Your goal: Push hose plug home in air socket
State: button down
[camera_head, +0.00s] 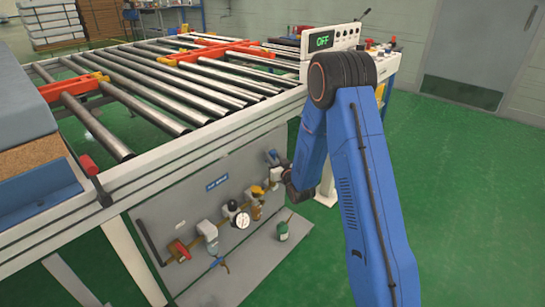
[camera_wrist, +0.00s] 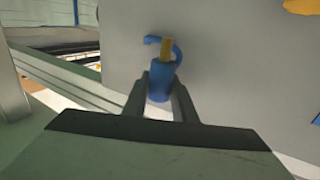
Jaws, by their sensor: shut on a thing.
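My gripper (camera_wrist: 161,88) is shut on the hose plug (camera_wrist: 159,80), a blue cylinder with a brass-yellow tip, in the wrist view. The plug stands between the two dark fingers, tip toward the top of the picture. A short blue curve of hose (camera_wrist: 177,52) shows behind it. The grey panel lies behind. In the head view my gripper (camera_head: 287,180) is low beside the right end of the panel's brass air line (camera_head: 228,222), and my wrist partly hides that end. I cannot clearly make out the air socket or whether the plug touches it.
The grey panel (camera_head: 190,215) hangs under the roller conveyor frame (camera_head: 200,133). It carries a gauge (camera_head: 242,220), valves and a red-handled valve (camera_head: 179,250). A control box (camera_head: 330,40) reads OFF. Green floor at right is open.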

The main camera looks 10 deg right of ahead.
jog(key=shift+f, duration=2.9)
jog(key=shift+f, duration=1.9)
jog(key=c, duration=1.4)
grip_release()
jog(key=shift+o, duration=0.2)
jog(key=shift+s, duration=0.15)
